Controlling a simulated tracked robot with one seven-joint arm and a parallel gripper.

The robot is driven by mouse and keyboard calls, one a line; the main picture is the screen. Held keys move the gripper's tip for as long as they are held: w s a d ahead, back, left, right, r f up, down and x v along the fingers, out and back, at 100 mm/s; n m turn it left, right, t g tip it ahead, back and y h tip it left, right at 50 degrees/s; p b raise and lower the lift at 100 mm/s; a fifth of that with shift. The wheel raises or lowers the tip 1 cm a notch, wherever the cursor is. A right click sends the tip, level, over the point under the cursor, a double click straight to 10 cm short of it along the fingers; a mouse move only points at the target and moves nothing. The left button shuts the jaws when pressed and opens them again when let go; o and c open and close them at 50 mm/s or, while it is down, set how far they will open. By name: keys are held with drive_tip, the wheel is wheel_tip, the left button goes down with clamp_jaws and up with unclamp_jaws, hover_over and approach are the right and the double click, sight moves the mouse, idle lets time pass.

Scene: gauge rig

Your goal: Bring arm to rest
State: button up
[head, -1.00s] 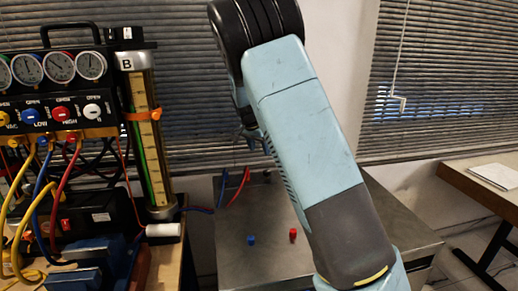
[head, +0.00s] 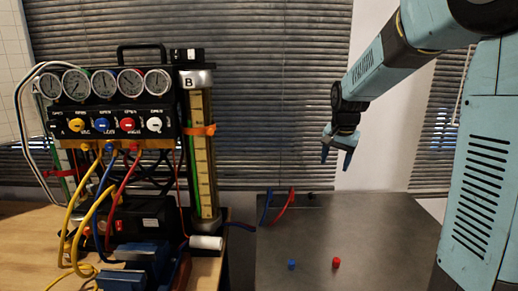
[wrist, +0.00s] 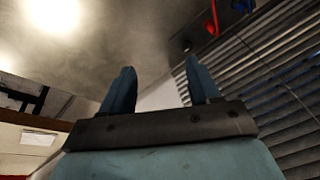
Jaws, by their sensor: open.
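My gripper (head: 337,153) hangs at the end of my blue arm in the head view, above the grey metal table (head: 390,235) and in front of the blinds. Its fingers point down and are apart. In the wrist view my gripper (wrist: 158,88) shows two blue fingers spread with nothing between them. A blue cap (head: 291,264) and a red cap (head: 336,262) stand on the metal table, well below the gripper.
A gauge rig (head: 120,122) with hoses and a tall cylinder marked B (head: 201,150) stands on the wooden bench at left. Blue and red hose ends (head: 285,207) lie at the table's back. The table's right part is clear.

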drive_tip(key=s+r+n+t, duration=0.1)
drive_tip(key=s+r+n, duration=0.1)
drive_tip(key=s, duration=1.3)
drive_tip(key=s+r+n+t, duration=0.1)
drive_tip(key=s+n, duration=0.3)
drive_tip(key=s, duration=1)
drive_tip(key=shift+v, duration=0.9)
